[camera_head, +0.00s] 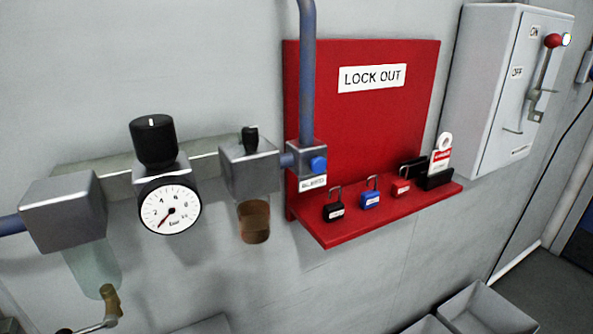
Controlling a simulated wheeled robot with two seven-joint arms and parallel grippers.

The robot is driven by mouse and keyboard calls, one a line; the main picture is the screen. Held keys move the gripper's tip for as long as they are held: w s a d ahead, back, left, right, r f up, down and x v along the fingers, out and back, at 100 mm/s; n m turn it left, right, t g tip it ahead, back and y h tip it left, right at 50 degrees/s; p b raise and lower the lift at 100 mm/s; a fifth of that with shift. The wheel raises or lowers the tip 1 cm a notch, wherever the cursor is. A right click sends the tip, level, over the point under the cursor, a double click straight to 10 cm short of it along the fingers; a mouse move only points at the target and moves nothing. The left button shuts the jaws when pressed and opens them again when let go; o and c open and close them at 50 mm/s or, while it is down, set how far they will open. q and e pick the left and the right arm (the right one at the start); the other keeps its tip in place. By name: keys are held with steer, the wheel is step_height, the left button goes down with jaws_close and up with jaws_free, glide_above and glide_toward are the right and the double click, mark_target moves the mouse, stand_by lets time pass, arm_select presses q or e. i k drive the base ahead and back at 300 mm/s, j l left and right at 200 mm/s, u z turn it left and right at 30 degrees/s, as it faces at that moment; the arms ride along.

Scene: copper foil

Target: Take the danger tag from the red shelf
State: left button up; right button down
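The danger tag (441,158) is a white tag with a red band and a round holed top. It stands upright in a black holder (437,180) at the right end of the red shelf (350,231). The shelf has a red back panel labelled "LOCK OUT". Neither of my grippers shows in the head view.
Black (334,210), blue (370,198) and red (401,187) padlocks stand on the shelf left of the tag. A grey switch box (490,90) with a red-knobbed lever is close on the right. A pressure gauge (170,209) and pipework project at left. Grey bins (485,308) sit below.

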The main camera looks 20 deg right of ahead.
mark_target(440, 157)
steer(key=z, duration=1.55)
steer(key=i+l+u, duration=0.1)
steer(key=l+u, duration=0.2)
steer(key=i+l+u, duration=0.1)
steer(key=l+u, duration=0.5)
steer(key=l, duration=0.15)
